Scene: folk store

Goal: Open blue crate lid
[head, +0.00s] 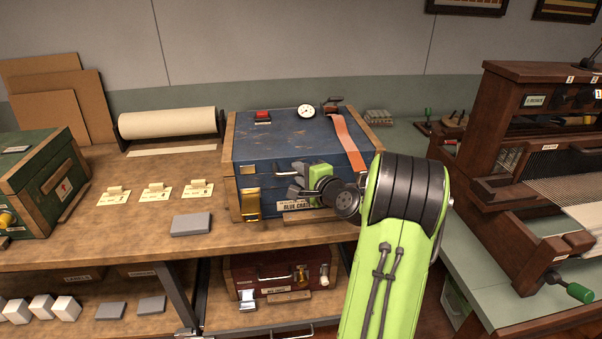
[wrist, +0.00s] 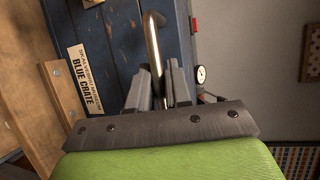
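The blue crate (head: 272,148) stands on the wooden bench with its blue lid (head: 290,133) lying flat and closed. Its front label (head: 297,208) reads "BLUE CRATE"; the label also shows in the wrist view (wrist: 84,75). A brass latch (head: 250,203) hangs at the front left. My gripper (head: 296,181) is at the crate's front. In the wrist view my gripper (wrist: 159,78) has its two fingers apart, one on each side of the metal handle (wrist: 153,45). Whether they touch the handle is unclear. My arm hides the crate's front right.
On the lid are a red box (head: 263,116), a round dial (head: 306,111) and an orange strap (head: 348,139). A grey block (head: 191,224) lies left of the crate. A green crate (head: 38,180) stands far left, a wooden loom (head: 540,160) right.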

